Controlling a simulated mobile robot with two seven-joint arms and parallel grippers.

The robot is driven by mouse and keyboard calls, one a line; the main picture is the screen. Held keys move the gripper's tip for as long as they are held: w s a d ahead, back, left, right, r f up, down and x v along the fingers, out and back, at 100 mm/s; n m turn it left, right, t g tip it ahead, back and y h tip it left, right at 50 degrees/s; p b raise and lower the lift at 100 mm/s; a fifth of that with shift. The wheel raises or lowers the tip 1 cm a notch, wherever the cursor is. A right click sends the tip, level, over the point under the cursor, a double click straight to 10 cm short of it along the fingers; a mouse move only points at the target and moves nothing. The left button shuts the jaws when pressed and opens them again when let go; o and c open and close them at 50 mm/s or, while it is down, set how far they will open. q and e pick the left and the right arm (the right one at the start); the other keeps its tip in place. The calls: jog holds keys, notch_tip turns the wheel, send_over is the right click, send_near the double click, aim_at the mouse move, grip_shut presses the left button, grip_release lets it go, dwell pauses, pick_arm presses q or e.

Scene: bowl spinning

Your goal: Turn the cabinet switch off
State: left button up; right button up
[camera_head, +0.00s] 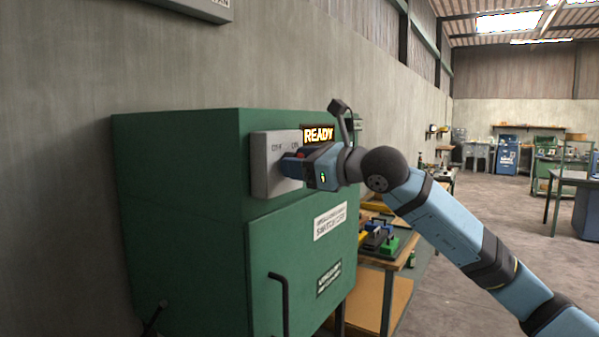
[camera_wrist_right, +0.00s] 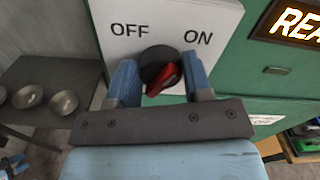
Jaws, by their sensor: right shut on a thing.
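The green cabinet (camera_head: 180,190) stands against the wall, with a light switch plate (camera_head: 262,180) marked OFF at left and ON at right. In the right wrist view, the switch (camera_wrist_right: 158,68) is a round black knob with a red handle slanting up to the right. My right gripper (camera_wrist_right: 160,82) has one blue finger on each side of the knob and is shut on it. In the head view my right gripper (camera_head: 290,166) covers most of the knob. A small blue and dark part at the lower left of the wrist view (camera_wrist_right: 12,166) looks like my left gripper; its fingers are unclear.
A lit READY sign (camera_head: 318,134) is beside the switch plate. The cabinet door has a black handle (camera_head: 280,300). A bench (camera_head: 400,260) with tools stands right of the cabinet. Metal bowls (camera_wrist_right: 63,102) sit on a dark table at left. Open floor lies at right.

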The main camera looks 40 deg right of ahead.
jog(key=shift+f+n+b, duration=0.15)
jog(key=shift+n+b, duration=0.15)
jog(key=shift+n, duration=0.3)
jog(key=n+b, duration=0.2)
jog(key=n, duration=0.1)
jog(key=shift+a+n+b, duration=0.1)
jog(key=shift+n+b, duration=0.2)
jog(key=shift+n, duration=0.9)
jog(key=n+b, duration=0.1)
jog(key=n, duration=0.1)
jog(key=shift+s+n, duration=0.1)
jog(key=shift+n, duration=0.2)
jog(key=n, duration=0.3)
pick_arm(q)
jog(key=shift+w+d+f+t+b, duration=0.2)
jog(key=shift+d+f+t+b, duration=0.1)
jog(key=shift+f+t+b, duration=0.15)
pick_arm(e)
jog(key=shift+n, duration=1.2)
pick_arm(q)
jog(key=shift+f, duration=0.15)
